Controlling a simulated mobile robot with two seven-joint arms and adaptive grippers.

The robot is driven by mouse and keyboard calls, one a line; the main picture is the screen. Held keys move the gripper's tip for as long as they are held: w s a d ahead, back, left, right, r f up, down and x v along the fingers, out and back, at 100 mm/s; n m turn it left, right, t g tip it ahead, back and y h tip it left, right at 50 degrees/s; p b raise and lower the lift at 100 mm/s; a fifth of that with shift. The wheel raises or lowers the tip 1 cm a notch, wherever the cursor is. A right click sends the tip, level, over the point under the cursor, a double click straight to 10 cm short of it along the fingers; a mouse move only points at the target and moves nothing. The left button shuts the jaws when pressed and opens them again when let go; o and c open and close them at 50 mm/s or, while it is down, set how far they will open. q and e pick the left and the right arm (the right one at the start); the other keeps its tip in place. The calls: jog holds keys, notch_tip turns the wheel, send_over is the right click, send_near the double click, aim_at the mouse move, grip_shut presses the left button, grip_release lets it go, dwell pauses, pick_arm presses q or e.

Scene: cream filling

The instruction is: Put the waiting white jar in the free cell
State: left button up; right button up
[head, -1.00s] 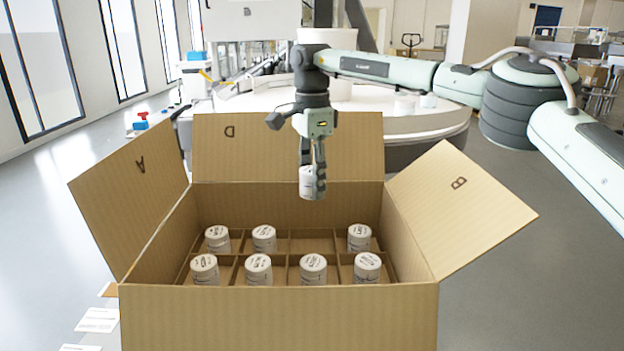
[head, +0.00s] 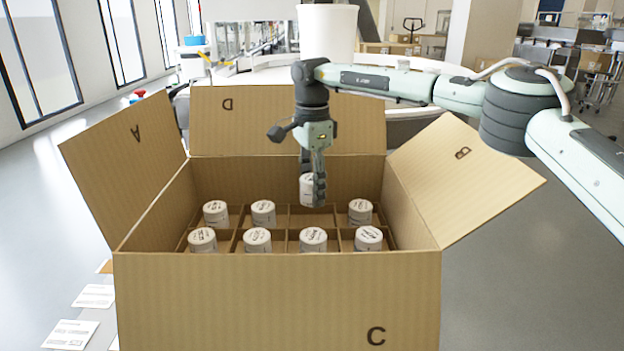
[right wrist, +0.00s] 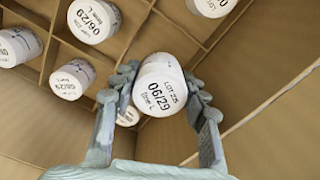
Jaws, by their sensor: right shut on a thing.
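The white jar (head: 307,190) with a printed lid hangs upright in my right gripper (head: 314,188), which is shut on it. In the right wrist view the jar (right wrist: 160,88) sits between the two fingers, its lid label reading 06/29. The open cardboard box (head: 230,300) has a divider grid with several white jars standing in its cells. The free cell (head: 318,221) is in the back row, third from the left. The held jar is over this cell, its bottom close to the divider tops; whether it has entered the cell I cannot tell. My left gripper is out of view.
Jars stand on both sides of the free cell, one at left (head: 263,213) and one at right (head: 360,211), and another in front (head: 313,239). The box flaps are spread open, with flap D (head: 290,120) behind my gripper. A round white table (head: 400,125) stands behind.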

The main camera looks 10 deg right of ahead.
jog(key=b, duration=0.1)
send_over(312, 226)
notch_tip(312, 226, down, 4)
jog(key=shift+f, duration=0.25)
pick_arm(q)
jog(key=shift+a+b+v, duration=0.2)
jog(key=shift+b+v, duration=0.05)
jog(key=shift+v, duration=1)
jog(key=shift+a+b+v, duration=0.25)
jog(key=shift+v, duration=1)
pick_arm(e)
jog(key=shift+f, duration=1)
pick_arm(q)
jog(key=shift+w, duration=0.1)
pick_arm(e)
jog(key=o, duration=1.3)
